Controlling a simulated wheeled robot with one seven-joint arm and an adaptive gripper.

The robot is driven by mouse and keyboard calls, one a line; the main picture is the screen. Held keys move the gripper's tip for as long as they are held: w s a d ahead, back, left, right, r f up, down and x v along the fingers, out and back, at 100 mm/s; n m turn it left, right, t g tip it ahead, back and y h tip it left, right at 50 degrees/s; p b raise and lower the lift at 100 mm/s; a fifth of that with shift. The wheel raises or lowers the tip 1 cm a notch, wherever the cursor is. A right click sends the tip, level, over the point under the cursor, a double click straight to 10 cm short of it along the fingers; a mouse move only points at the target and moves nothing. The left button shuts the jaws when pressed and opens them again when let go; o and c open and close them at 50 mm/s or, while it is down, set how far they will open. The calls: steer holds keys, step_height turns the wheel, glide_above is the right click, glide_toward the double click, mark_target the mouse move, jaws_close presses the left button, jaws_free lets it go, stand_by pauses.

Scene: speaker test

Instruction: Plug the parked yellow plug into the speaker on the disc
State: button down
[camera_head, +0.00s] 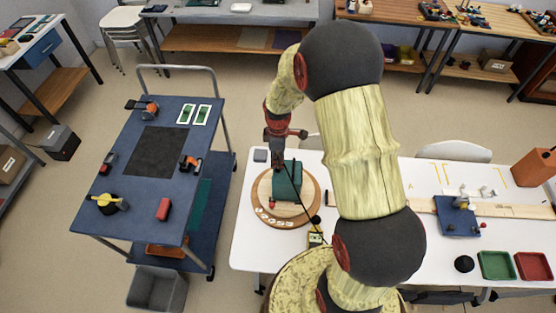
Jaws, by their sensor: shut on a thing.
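A dark green box, seemingly the speaker (287,180), stands on a round wooden disc (261,191) at the left end of the white table. My gripper (277,158) points down at the upper left edge of the box, very close to it in the picture. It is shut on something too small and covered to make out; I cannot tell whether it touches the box. A thin black cable (305,201) runs from near my gripper and the box down to a small yellow and black device (315,238). I cannot make out the yellow plug itself.
My arm covers the middle of the white table (248,245). A blue board (458,216), a green tray (496,265) and a red tray (533,266) are on its right part. A blue cart (125,222) with tools stands left, across a narrow floor gap.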

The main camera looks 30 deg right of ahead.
steer(key=shift+f, duration=0.4)
steer(key=c, duration=1.7)
jaws_free()
step_height(320, 180, up, 12)
steer(key=shift+r, duration=0.1)
steer(key=shift+s, duration=0.1)
